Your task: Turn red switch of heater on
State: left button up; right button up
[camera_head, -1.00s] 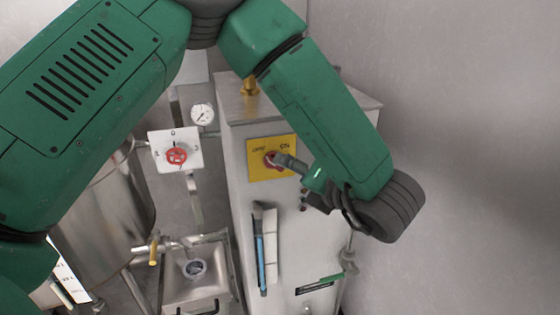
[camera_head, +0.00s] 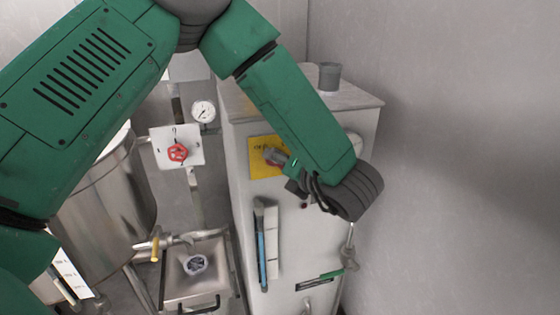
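The heater is a tall grey metal cabinet (camera_head: 240,185) in the middle of the head view. A yellow plate (camera_head: 257,170) is on its front. In the earlier frame this plate reads OFF on the left and ON on the right; the ON side is now behind my arm. The red switch sits on this plate and is almost wholly covered by my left gripper (camera_head: 274,157). The gripper's fingertips are at the switch, coming from the right. Whether they grip it or only touch it cannot be told. My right gripper is out of view.
Left of the cabinet is a white plate with a red valve knob (camera_head: 178,152), below a round gauge (camera_head: 203,111). A steel tank (camera_head: 105,200) and a square steel box (camera_head: 190,285) stand lower left. A blue-handled tool (camera_head: 260,245) hangs on the cabinet front. A grey wall closes the right.

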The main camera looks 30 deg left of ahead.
pick_arm(q)
jog(key=shift+f+m, duration=0.1)
jog(key=shift+m, duration=0.2)
jog(key=m+y, duration=0.1)
jog(key=m, duration=0.2)
jog(key=shift+d+f+y, duration=0.1)
jog(key=shift+f+y, duration=0.05)
jog(key=shift+y, duration=0.15)
jog(key=m+y, duration=0.2)
jog(key=m, duration=0.1)
jog(key=shift+w+f+m, duration=0.1)
jog(key=shift+f+m, duration=0.05)
jog(key=shift+m, duration=0.25)
jog(key=m+y, duration=0.1)
jog(key=m, duration=0.3)
jog(key=shift+f+m+t, duration=0.15)
jog(key=shift+m+t, duration=0.15)
jog(key=shift+t, duration=0.1)
jog(key=shift+m+t+y+p, duration=0.4)
jog(key=shift+m+t, duration=0.5)
jog(key=shift+m, duration=1.7)
jog(key=o, duration=1.2)
jog(key=shift+c, duration=0.2)
